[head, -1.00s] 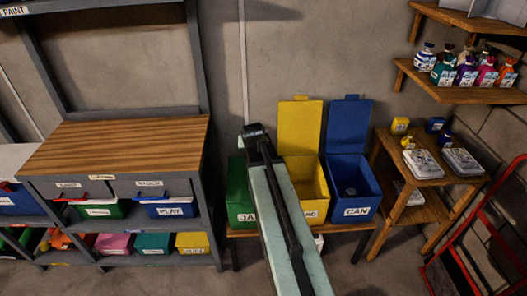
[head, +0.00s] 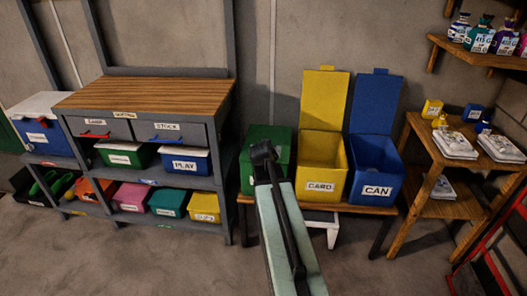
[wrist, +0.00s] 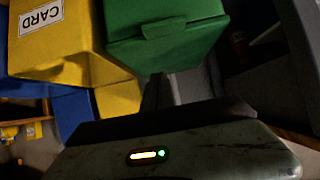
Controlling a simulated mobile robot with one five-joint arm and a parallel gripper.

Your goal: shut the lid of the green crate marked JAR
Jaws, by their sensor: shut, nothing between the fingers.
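The green crate (head: 270,134) stands at the left end of a low wooden bench, left of the yellow crate. Its lid looks down, lying flat on top, and no raised green panel shows behind it. My arm hides much of its front, including the label. In the wrist view the green crate (wrist: 165,20) shows with its lid down and a small tab overlapping the front edge. My gripper (head: 263,152) is shut and empty, in front of the crate in the head view. In the wrist view my gripper (wrist: 157,88) is close to the crate; contact cannot be told.
The yellow CARD crate (head: 320,178) and blue CAN crate (head: 373,180) stand to the right with raised lids. A wooden-topped shelf unit (head: 145,92) with bins is left. A small wooden stand (head: 440,160) and a red metal frame (head: 490,255) are right. Floor shows in front.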

